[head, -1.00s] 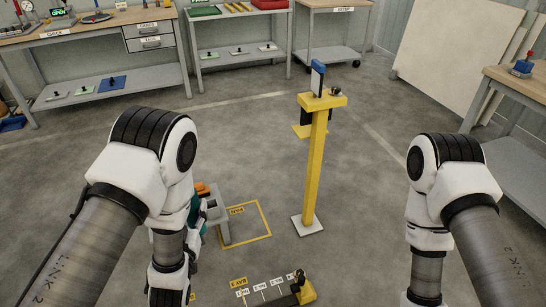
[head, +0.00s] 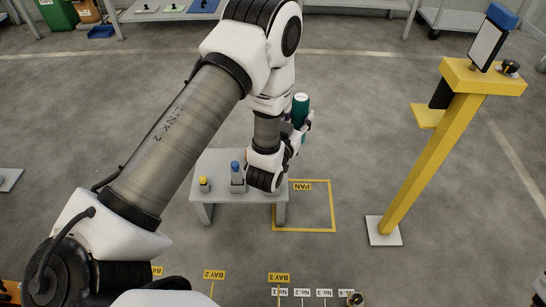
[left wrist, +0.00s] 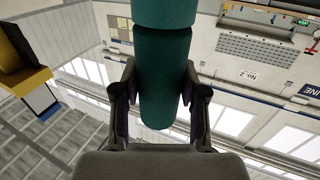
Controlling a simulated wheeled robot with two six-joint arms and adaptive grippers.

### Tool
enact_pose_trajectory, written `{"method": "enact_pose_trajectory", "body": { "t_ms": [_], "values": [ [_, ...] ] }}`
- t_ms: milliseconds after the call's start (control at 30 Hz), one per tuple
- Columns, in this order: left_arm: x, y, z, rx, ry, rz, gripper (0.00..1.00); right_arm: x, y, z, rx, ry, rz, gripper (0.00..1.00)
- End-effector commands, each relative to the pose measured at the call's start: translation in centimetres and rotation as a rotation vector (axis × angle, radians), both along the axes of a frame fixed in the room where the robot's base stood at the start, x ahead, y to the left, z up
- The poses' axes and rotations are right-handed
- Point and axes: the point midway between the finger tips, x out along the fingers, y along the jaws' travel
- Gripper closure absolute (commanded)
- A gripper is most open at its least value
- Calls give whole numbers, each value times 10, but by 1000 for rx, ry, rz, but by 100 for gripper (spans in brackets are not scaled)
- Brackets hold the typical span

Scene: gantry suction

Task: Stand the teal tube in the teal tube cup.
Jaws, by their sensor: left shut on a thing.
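The teal tube (head: 301,106) is held in my left gripper (head: 304,123), over the far right part of a small grey table (head: 215,162) in the head view. It looks roughly upright there, with a pale top end. In the left wrist view the teal tube (left wrist: 163,75) lies between the two dark fingers of my left gripper (left wrist: 159,72), which are shut on it from both sides. I cannot make out a teal tube cup; my left forearm and wrist hide part of the grey table. My right gripper is not in view.
On the grey table stand a small yellow-topped piece (head: 204,184) and a taller blue-topped piece (head: 236,172). A yellow floor outline marked PAN (head: 333,205) lies right of it. A yellow post (head: 430,150) stands farther right. Open floor lies between.

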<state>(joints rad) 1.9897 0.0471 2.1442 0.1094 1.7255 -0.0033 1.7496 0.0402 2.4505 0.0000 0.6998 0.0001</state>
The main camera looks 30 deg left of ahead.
Motion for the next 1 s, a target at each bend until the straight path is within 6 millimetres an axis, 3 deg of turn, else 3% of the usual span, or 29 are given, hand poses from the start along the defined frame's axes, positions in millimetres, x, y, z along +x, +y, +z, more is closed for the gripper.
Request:
{"method": "enact_pose_trajectory", "body": {
  "t_ms": [33,300,500,667,1000],
  "values": [
    [4,10,-33,-2,-4,15,100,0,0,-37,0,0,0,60],
    [19,59,-114,-3,-4,77,100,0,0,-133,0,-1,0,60],
    [25,90,-160,-2,-5,113,100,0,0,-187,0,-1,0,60],
    [28,102,-171,0,-4,125,100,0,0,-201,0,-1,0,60],
    [27,103,-168,-1,-2,126,100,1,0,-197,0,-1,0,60]
  ]
}}
